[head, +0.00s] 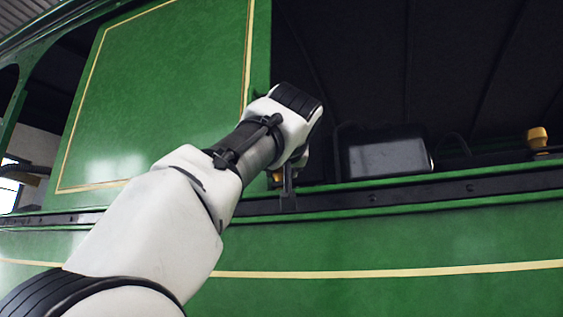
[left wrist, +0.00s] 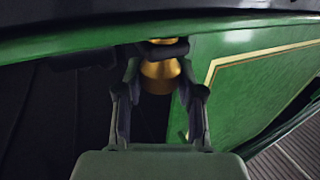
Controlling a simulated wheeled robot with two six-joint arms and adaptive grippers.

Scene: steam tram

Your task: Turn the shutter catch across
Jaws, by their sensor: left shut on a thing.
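The shutter catch shows as a brass knob in the left wrist view (left wrist: 160,76), between the two dark fingers of my left gripper (left wrist: 160,50). In the head view only a small bit of the brass catch (head: 277,177) shows beside the gripper, just above the dark rail. My left gripper (head: 288,190) hangs at that rail, by the right edge of the green shutter panel (head: 165,90). Its fingers are shut on the catch; their tips are partly hidden in the head view. My right gripper is not in view.
The dark rail (head: 400,190) runs along the green tram side. A dark box with a grey face (head: 388,158) stands behind it, right of my gripper. A second brass knob (head: 538,138) sits at the far right. The opening above is dark.

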